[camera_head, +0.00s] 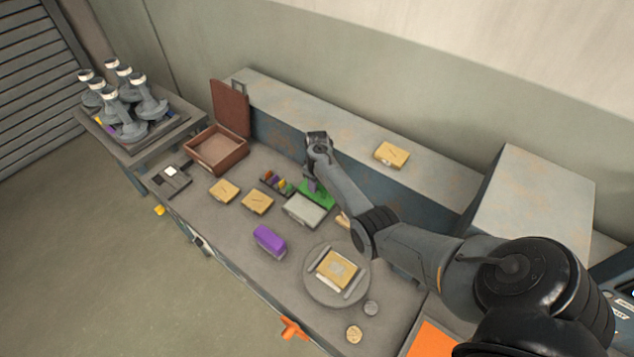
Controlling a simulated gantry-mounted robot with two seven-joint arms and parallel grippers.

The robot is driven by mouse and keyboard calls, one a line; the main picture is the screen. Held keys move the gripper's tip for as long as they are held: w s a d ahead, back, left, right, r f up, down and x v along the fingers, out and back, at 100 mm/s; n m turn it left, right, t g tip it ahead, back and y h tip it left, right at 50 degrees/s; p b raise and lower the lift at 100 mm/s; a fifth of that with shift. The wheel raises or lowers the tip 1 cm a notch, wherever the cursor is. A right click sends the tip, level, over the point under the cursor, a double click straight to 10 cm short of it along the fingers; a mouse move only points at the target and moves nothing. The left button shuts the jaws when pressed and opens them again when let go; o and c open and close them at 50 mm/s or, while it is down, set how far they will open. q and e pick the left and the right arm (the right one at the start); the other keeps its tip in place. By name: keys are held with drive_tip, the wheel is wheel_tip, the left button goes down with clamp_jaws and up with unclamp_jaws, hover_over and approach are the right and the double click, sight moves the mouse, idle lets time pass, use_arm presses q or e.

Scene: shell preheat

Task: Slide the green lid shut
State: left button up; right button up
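The green lid (326,199) lies on the workbench near the foot of the raised back ledge, partly hidden by my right arm. A pale grey box (304,211) sits right in front of it; I cannot tell whether the lid belongs to this box. My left gripper is not in view.
A small rack of coloured pieces (277,183) stands just left of the lid. Tan boxes (257,202), a purple block (269,240) and a round plate (312,289) occupy the bench. An open brown box (218,150) stands at the back left.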

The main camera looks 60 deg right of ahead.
clamp_jaws()
drive_tip(key=shift+a+r+p, duration=0.15)
drive_tip(key=shift+a+p, duration=0.05)
drive_tip(key=shift+p, duration=0.15)
drive_tip(key=a+p, duration=0.2)
drive_tip(key=a, duration=0.1)
drive_tip(key=a+p, duration=0.2)
drive_tip(key=a, duration=0.1)
drive_tip(key=w+a+p, duration=0.1)
drive_tip(key=a+p, duration=0.1)
drive_tip(key=a, duration=0.1)
drive_tip(key=shift+a+p, duration=0.1)
drive_tip(key=shift+p, duration=0.2)
